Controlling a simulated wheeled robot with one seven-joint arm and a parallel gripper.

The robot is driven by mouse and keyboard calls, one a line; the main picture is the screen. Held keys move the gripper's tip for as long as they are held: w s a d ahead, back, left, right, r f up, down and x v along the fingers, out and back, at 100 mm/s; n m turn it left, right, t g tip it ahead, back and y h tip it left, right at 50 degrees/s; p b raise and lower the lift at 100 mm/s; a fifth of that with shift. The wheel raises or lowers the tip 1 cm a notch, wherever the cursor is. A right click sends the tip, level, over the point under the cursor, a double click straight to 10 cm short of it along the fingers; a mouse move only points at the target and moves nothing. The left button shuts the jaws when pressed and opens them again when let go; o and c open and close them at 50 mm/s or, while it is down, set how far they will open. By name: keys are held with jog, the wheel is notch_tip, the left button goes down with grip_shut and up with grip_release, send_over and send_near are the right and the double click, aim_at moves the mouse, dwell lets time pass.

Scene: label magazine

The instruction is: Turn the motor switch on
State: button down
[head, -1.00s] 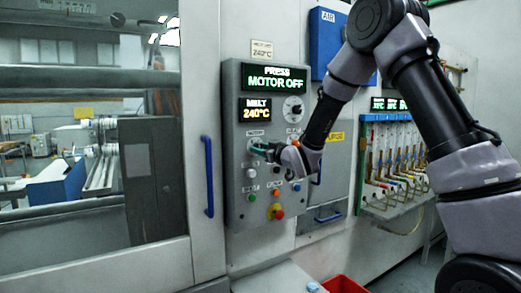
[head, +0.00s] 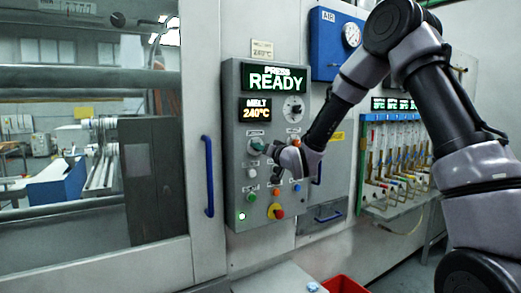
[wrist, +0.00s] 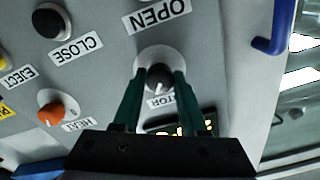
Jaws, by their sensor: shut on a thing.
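The motor switch (wrist: 159,79) is a dark round knob on a pale disc, with a white mark on its face. Its label is partly hidden, with "TOR" showing in the wrist view. My gripper (wrist: 157,74) has its green fingers on both sides of the knob, shut on it. In the head view my gripper (head: 260,147) reaches the left column of the grey control panel (head: 235,180) and hides most of the switch. The display (head: 274,80) reads "PRESS READY". A green lamp (head: 241,216) is lit at the panel's lower left.
Close by are the open button (wrist: 150,5), the close button (wrist: 49,20) and the orange heat knob (wrist: 51,108). A red emergency button (head: 277,212) sits low on the panel. A blue door handle (head: 208,176) is just left of the panel.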

jog(key=shift+f, duration=0.1)
dwell(0.4)
jog(key=shift+c, duration=2.2)
grip_release()
jog(key=v, duration=1)
jog(key=shift+s+d, duration=0.2)
jog(key=shift+s, duration=0.15)
